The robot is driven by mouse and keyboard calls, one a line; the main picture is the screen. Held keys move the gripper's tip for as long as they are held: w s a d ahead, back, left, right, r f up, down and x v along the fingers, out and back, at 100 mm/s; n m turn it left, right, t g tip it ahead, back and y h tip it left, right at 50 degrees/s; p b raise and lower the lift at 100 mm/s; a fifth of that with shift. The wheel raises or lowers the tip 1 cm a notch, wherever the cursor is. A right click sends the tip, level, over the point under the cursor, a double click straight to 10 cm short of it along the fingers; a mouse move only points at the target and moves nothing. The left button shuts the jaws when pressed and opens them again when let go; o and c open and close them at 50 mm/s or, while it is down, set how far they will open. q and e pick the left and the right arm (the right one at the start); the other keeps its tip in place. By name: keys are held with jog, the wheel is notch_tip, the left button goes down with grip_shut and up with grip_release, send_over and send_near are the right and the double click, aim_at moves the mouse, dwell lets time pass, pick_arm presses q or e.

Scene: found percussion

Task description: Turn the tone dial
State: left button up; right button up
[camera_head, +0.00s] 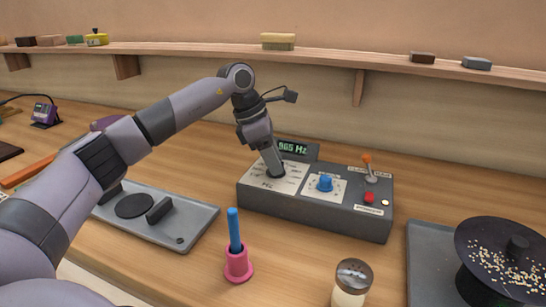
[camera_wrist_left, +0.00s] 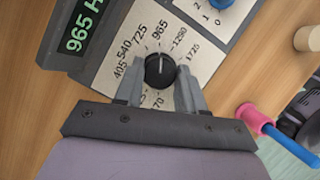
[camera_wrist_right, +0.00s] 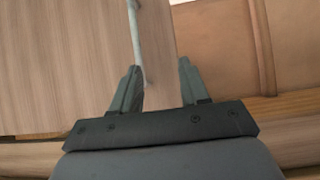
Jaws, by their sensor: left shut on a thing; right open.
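The grey control box (camera_head: 330,218) stands on the workbench in the head view. Its tone dial (camera_wrist_left: 160,71) is a black round knob with a white pointer line, on a white plate marked with numbers, in the left wrist view. The pointer line is toward the 965 mark. The display (camera_head: 293,148) reads 965 Hz. My left gripper (camera_head: 274,168) comes down onto the plate and is shut on the tone dial, with a finger on either side. In the head view the gripper hides the dial. My right gripper (camera_wrist_right: 158,68) is open and empty in its wrist view.
A blue knob (camera_head: 325,183), red button (camera_head: 369,198) and orange-tipped lever (camera_head: 369,165) share the box. A pink cup with a blue stick (camera_head: 238,262) and a shaker (camera_head: 350,284) stand in front. Grey trays flank the box, the right one under a black pan (camera_head: 510,255).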

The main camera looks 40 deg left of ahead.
pick_arm(q)
jog(key=o, duration=1)
jog(key=shift+v, duration=3.6)
